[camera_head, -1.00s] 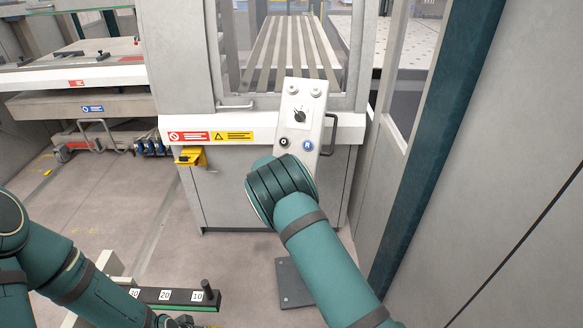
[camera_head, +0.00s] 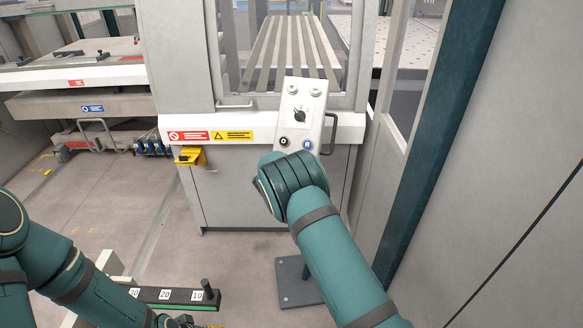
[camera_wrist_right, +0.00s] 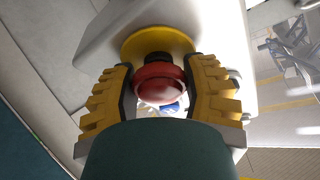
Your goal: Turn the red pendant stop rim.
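The red stop (camera_wrist_right: 158,82) shows in the right wrist view in front of a round yellow collar (camera_wrist_right: 157,42). In this view my right gripper (camera_wrist_right: 160,75) has one yellow, black-lined finger on each side of the red rim. The fingers are very close to the rim; whether they press on it is unclear. In the head view the grey pendant panel (camera_head: 301,108) carries a black rotary switch and small buttons. My right wrist covers its lower end, hiding the stop there.
The machine's cabinet (camera_head: 255,185) stands behind the pendant, with a handle to the right of the panel. A yellow device (camera_head: 190,156) is on its front. A grey wall (camera_head: 510,180) closes the right side. A dark numbered bar (camera_head: 180,297) lies low at left. Floor is clear at mid-left.

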